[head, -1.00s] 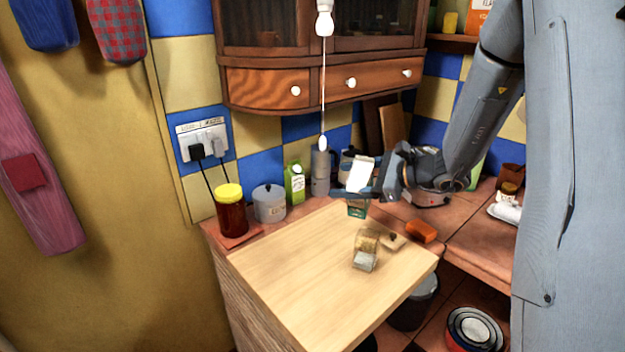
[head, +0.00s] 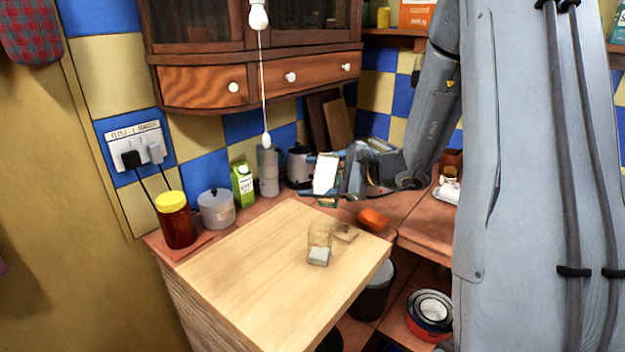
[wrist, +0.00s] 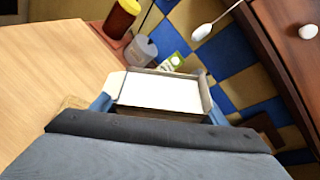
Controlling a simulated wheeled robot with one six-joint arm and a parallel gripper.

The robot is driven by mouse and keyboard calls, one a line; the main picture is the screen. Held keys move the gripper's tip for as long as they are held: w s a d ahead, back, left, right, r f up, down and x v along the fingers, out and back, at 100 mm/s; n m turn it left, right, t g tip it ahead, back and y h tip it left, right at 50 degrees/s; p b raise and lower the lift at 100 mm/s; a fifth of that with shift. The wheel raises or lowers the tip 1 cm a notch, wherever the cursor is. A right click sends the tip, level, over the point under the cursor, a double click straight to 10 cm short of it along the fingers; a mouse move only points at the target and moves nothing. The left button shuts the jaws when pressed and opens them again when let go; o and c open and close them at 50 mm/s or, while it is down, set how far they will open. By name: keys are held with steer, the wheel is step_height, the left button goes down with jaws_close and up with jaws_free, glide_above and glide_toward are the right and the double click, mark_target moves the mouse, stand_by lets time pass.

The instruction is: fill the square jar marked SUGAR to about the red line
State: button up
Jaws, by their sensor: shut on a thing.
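The square glass jar (head: 319,256) stands upright and open on the pale wooden board, with some white filling in its lower part. Its marking and red line are too small to read. A flat lid (head: 345,233) lies on the board beside it. My gripper (head: 318,177) is shut on an open-topped carton (head: 326,174), held above the far part of the board, behind the jar. In the wrist view the carton (wrist: 160,92) shows spread flaps and white contents, between my blue fingers. A glassy edge, perhaps the jar (wrist: 73,102), shows at the left of my gripper there.
The wooden board (head: 260,290) is mostly clear. A red-brown jar with a yellow lid (head: 175,222), a grey pot (head: 216,210), a green carton (head: 243,184) and a grey canister (head: 268,172) line its back left.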

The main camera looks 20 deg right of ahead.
step_height(320, 180, down, 2)
steer(key=n+t+b, duration=0.1)
steer(key=b, duration=0.4)
steer(key=shift+f+n, duration=0.1)
steer(key=shift+n, duration=0.3)
steer(key=shift+s+a+f+n+t+b, duration=0.2)
steer(key=shift+f+n+t+b, duration=0.45)
steer(key=shift+b, duration=2.25)
steer(key=shift+r+g, duration=0.15)
steer(key=shift+g, duration=0.1)
